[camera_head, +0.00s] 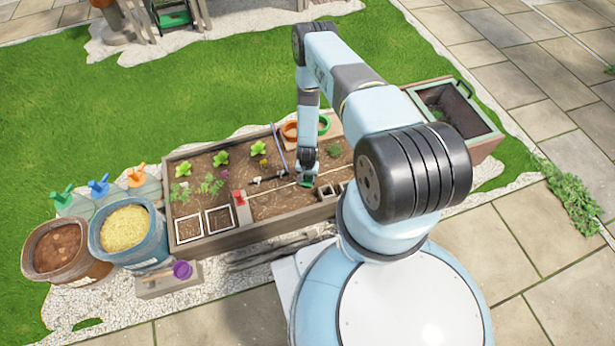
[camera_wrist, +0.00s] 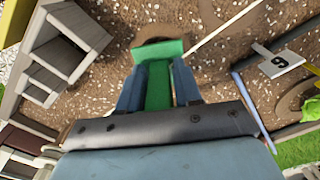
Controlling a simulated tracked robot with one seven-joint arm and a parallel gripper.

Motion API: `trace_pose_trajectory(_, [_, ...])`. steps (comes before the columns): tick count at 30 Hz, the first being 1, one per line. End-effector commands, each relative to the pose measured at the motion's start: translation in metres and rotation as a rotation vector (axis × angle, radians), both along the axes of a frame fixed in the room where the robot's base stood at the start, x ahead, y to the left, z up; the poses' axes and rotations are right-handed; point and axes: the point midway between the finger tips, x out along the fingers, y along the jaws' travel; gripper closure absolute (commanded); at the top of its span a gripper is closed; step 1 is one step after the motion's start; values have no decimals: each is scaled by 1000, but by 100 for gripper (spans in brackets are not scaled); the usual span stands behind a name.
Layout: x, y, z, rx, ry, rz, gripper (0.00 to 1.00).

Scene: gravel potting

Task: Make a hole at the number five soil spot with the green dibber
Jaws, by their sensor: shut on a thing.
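My gripper (camera_head: 307,178) is low over the soil of the long wooden planter bed (camera_head: 205,246), right of its middle. In the wrist view my gripper (camera_wrist: 158,88) is shut on the green dibber (camera_wrist: 158,50), whose broad green end and stem show between the fingers. The dibber's green also shows in the head view (camera_head: 306,184). Its lower end is hidden, so I cannot tell whether it touches the soil. A brown rounded patch lies just beyond the green end in the wrist view. I cannot make out a number five.
A white number tag (camera_wrist: 280,63), reading 6 or 9, stands at the right in the wrist view. Wooden compartments (camera_wrist: 60,50) are at the left. A blue rod (camera_head: 278,150) leans at the bed's far edge. A green-rimmed wooden bin (camera_head: 492,132) stands at the right end.

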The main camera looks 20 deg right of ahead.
Motion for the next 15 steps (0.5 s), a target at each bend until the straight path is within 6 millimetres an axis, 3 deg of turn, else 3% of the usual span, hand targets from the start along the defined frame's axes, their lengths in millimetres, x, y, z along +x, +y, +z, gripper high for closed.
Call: trace_pose_trajectory(15, [-1, 0, -13, 0, 1, 0, 97])
